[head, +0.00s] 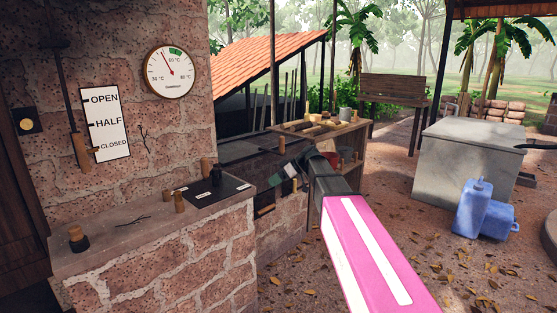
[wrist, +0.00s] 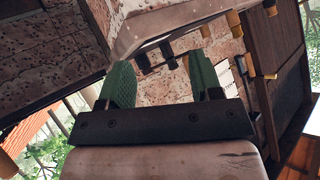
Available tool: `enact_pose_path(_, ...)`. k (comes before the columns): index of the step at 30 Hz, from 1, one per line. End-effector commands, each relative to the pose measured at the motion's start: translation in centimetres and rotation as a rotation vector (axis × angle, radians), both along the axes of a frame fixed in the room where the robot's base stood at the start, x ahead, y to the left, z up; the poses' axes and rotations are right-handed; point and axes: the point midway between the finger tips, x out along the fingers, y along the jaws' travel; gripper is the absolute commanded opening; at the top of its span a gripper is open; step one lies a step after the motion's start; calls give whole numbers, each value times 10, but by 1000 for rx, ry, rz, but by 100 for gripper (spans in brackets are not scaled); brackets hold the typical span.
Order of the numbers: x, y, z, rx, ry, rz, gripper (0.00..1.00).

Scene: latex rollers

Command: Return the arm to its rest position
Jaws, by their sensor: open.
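My arm (head: 370,245), with a pink and white link, reaches from the lower right toward the middle of the head view. My gripper (head: 282,178) is at its far end, beside the right end of the stone ledge (head: 115,235). In the wrist view, the two green fingers of my gripper (wrist: 160,65) stand wide apart with nothing held between them. The ledge and brick wall show tilted beyond the fingers. The exact gap between gripper and ledge is hard to tell.
A black mat (head: 230,191) with small corked pieces lies on the ledge. A dial (head: 170,72) and an OPEN/HALF/CLOSED sign (head: 106,124) hang on the brick wall. A wooden table (head: 335,127) stands behind my gripper.

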Motion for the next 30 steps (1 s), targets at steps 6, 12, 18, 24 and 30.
enact_pose_path(6,-39,-35,-77,-188,187,-203,59)
enact_pose_path(12,-100,-90,-168,-446,398,-521,59)
enact_pose_path(18,-167,-149,-236,-678,527,-855,59)
enact_pose_path(24,-213,-189,-269,-816,563,-1092,59)
enact_pose_path(30,-225,-202,-278,-856,564,-1174,59)
